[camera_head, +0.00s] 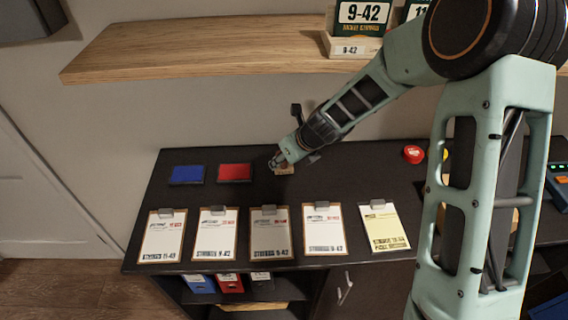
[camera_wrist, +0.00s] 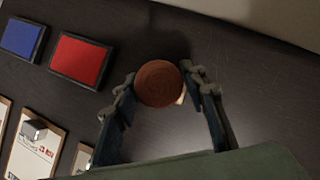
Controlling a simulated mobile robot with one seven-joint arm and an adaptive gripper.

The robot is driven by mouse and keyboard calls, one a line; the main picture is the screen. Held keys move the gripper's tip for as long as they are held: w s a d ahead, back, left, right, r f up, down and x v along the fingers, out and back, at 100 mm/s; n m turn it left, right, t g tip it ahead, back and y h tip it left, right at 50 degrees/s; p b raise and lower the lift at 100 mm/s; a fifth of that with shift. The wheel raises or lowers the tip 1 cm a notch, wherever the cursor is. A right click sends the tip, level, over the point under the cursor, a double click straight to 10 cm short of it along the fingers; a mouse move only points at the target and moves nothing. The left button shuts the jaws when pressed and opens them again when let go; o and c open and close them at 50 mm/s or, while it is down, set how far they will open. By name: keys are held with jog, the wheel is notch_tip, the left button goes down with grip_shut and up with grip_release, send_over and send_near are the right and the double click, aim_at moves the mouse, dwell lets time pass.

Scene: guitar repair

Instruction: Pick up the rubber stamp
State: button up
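The rubber stamp (camera_wrist: 158,83) shows in the wrist view as a round reddish-brown wooden handle top, with a sliver of pale base at its lower right. It stands on the dark tabletop. My gripper (camera_wrist: 160,92) is open, with one finger on each side of the handle. The fingertips are close to the handle; I cannot tell whether either touches it. In the head view my gripper (camera_head: 279,161) is low over the table's back part, and the pale stamp base (camera_head: 285,170) shows just below it. The handle is mostly hidden there by my gripper.
A blue ink pad (camera_head: 187,174) and a red ink pad (camera_head: 235,172) lie left of the stamp. Several clipboards (camera_head: 270,233) line the table's front. A red round object (camera_head: 413,154) lies to the right. A wooden shelf (camera_head: 200,52) hangs above the table.

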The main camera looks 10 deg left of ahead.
jog(key=c, duration=0.7)
jog(key=shift+r, duration=0.15)
